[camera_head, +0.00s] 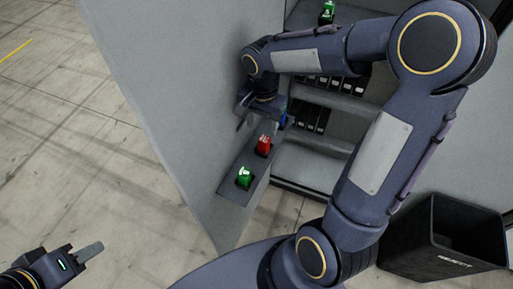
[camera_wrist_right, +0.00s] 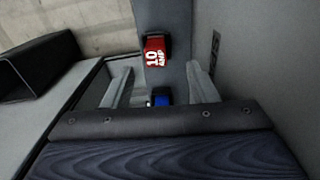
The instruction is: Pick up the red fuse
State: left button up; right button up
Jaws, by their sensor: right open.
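The red fuse (camera_head: 264,145) sits on a narrow grey ledge (camera_head: 229,187), between a green fuse (camera_head: 244,178) and a blue fuse (camera_head: 283,121). In the right wrist view the red fuse (camera_wrist_right: 154,50), marked "10 AMP", is ahead of the fingertips. My right gripper (camera_head: 262,112) is open at the ledge's far end, just beyond the red fuse. In the wrist view its fingers (camera_wrist_right: 160,80) stand apart, with the blue fuse (camera_wrist_right: 161,100) showing between them. I cannot tell whether they touch anything. My left gripper (camera_head: 88,252) is at the lower left, away from the fuses; its opening is unclear.
A grey cabinet panel (camera_head: 180,90) rises left of the ledge. Cabinet shelves (camera_head: 310,165) with rows of black slots lie behind my right arm. Another green fuse (camera_head: 326,13) is on top. A black "REJECT" bin (camera_head: 440,240) stands at lower right. Floor at left is clear.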

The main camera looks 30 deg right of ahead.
aim_at(264, 139)
jog(key=f, duration=0.7)
jog(key=shift+s+d+f+p, duration=0.1)
jog(key=shift+d+f+p, duration=0.25)
jog(key=shift+d, duration=0.05)
jog(key=c, duration=1.1)
